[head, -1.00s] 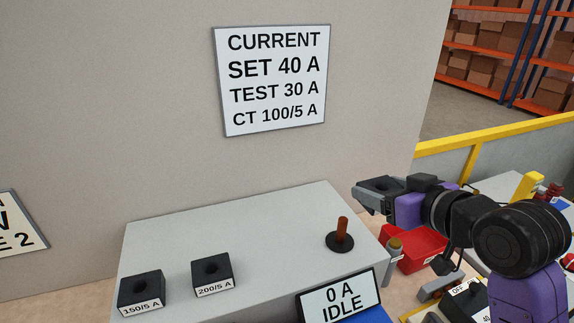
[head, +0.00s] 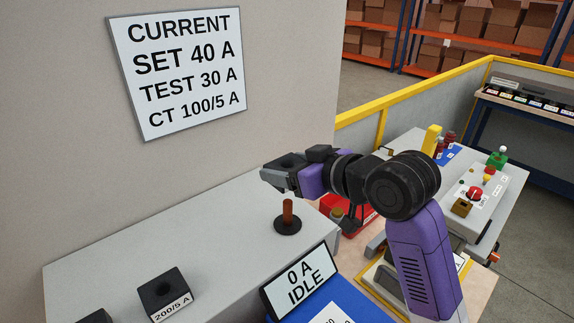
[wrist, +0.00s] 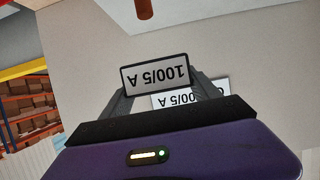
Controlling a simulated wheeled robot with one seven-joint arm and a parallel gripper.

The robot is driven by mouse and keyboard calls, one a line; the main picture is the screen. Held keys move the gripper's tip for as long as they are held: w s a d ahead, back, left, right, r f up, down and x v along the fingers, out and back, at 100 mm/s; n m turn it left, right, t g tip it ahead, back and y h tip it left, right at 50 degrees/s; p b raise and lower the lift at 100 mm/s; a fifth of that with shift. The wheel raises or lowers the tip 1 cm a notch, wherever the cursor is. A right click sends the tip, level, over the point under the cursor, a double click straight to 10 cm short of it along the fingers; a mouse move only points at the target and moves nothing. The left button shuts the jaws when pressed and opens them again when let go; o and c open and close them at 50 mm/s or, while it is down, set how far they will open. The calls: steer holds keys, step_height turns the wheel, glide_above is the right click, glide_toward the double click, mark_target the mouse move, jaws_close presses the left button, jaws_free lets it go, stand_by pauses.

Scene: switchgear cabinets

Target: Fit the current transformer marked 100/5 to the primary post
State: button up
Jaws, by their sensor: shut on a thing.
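My gripper (head: 282,180) is shut on a black block, the current transformer (head: 291,160), with a round hole in its top. In the wrist view its label (wrist: 156,75) reads 100/5 A, upside down, between the fingers. In the head view I hold it above and near the primary post (head: 288,211), a copper-brown rod upright on a round black base on the grey bench top. The post tip also shows at the top of the wrist view (wrist: 145,9). The transformer appears apart from the post.
A transformer marked 200/5 A (head: 164,293) stands on the grey bench (head: 110,255), with another dark block (head: 96,317) cut off beside it. A display (head: 300,282) reads 0 A IDLE. The wall sign (head: 180,72) reads CT 100/5 A. A red bin (head: 355,215) lies behind my arm.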

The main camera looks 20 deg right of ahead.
mark_target(288, 202)
steer(key=shift+f+b, duration=1.6)
steer(key=shift+f, duration=0.85)
steer(key=shift+f+b, duration=1.05)
steer(key=shift+f, duration=1)
stand_by(0.3)
steer(key=shift+f, duration=0.35)
steer(key=shift+s+a+f+b, duration=0.1)
steer(key=shift+s+f+b, duration=0.1)
steer(key=shift+f+b, duration=0.5)
steer(key=shift+r, duration=0.15)
steer(key=shift+w+r+p, duration=0.25)
steer(key=shift+r+p, duration=0.7)
steer(key=shift+p, duration=0.1)
steer(key=shift+r+p, duration=0.95)
steer(key=shift+r, duration=0.2)
